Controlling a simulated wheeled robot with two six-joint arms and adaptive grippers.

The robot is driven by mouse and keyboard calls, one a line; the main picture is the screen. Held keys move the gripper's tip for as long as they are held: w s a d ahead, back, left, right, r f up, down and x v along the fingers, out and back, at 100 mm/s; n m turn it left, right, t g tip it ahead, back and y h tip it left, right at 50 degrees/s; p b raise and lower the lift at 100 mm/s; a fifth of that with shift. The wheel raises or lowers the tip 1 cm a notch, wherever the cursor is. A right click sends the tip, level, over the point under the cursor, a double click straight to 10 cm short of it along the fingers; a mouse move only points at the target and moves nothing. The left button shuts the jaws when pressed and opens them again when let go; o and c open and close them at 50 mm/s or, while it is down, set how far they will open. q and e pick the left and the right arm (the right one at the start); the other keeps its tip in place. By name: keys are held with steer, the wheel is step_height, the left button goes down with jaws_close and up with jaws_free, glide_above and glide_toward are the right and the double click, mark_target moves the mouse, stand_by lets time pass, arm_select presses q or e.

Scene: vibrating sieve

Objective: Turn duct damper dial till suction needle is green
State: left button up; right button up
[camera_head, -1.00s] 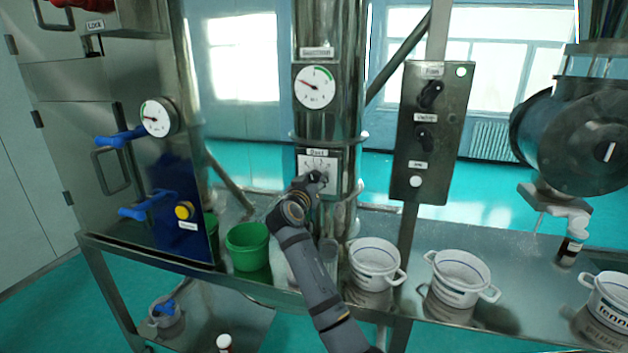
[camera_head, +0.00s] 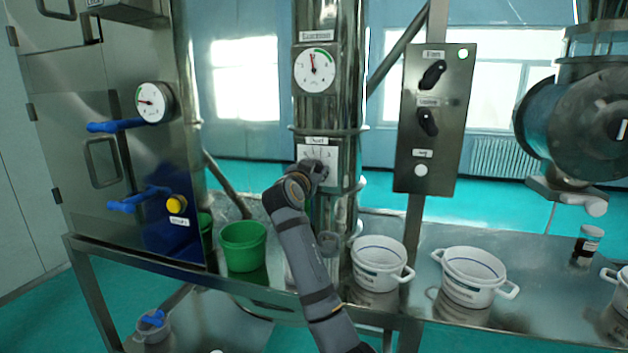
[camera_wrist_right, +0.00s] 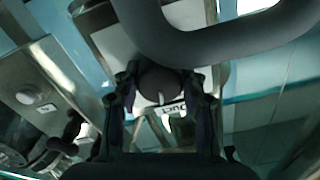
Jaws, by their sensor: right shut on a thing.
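The suction gauge (camera_head: 314,70) is a round white dial on the steel duct, with a green arc at its upper right. Its red needle points almost straight up, near the left end of the green arc; I cannot tell if it is inside it. Below it is the duct damper plate (camera_head: 317,153) with a scale. My right gripper (camera_head: 315,172) is at this plate, mostly covering the dial. In the right wrist view the dark round damper dial (camera_wrist_right: 160,84), with a pale mark, sits between the fingers of my right gripper (camera_wrist_right: 162,98), which is shut on it. My left gripper is not in view.
A switch panel (camera_head: 410,165) stands right of the duct. At left is a steel cabinet with blue handles (camera_head: 118,126) and another gauge (camera_head: 153,102).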

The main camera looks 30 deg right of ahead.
stand_by(0.3)
steer(key=o, duration=1.1)
steer(key=shift+o, duration=0.2)
steer(key=shift+s+a, duration=0.1)
steer(key=v, duration=1.1)
steer(key=shift+s+a, duration=0.3)
